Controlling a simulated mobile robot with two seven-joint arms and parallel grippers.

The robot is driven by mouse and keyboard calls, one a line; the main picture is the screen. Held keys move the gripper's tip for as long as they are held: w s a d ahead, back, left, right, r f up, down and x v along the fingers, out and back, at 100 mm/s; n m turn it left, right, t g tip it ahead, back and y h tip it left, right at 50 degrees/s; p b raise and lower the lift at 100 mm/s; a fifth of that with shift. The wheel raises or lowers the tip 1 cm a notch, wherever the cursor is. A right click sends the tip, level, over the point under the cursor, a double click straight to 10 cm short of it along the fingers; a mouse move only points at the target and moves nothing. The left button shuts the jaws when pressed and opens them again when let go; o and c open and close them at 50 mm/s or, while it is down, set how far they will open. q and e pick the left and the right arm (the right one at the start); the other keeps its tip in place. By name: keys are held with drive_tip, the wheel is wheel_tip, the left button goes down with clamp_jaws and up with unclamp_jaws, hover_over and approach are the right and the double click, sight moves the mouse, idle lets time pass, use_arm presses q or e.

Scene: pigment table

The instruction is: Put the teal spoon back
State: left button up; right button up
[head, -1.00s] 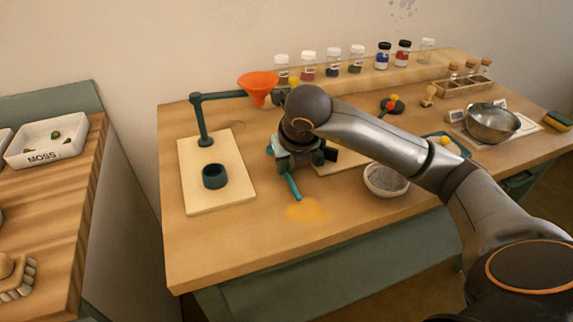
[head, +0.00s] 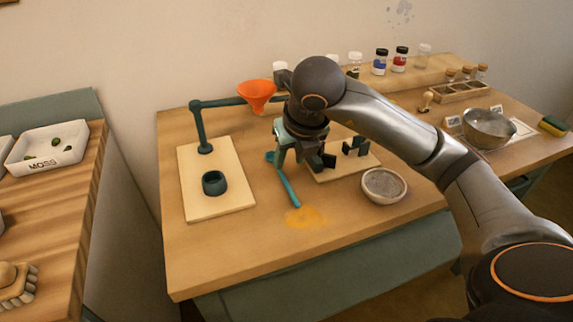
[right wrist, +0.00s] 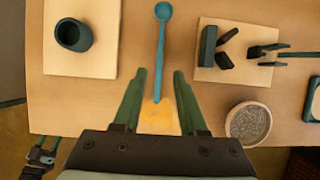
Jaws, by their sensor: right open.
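The teal spoon (head: 288,188) lies flat on the wooden table, left of a small board, with its handle end near a yellow powder patch. In the right wrist view the spoon (right wrist: 160,45) points away, bowl at the far end. My right gripper (head: 303,160) is open and empty above the spoon. In the wrist view its fingers (right wrist: 159,73) stand on either side of the handle's near end, not touching it. A dark gripper, seemingly my left one (right wrist: 42,156), shows small at the lower left of the wrist view; its jaw state is unclear.
The small board (right wrist: 233,72) carries dark upright pieces. A grey-filled bowl (head: 384,186) stands to its right. Yellow powder (head: 305,217) lies on the table. Left is a pale board (head: 200,207) with a teal cup (head: 214,183); an orange funnel (head: 257,93) hangs from a stand behind.

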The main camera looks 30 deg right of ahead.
use_arm(q)
drive_tip(key=shift+s+a+p, duration=0.35)
drive_tip(key=shift+s+p, duration=0.2)
use_arm(e)
drive_tip(key=v, duration=0.5)
use_arm(q)
drive_tip(key=shift+w+r, duration=0.15)
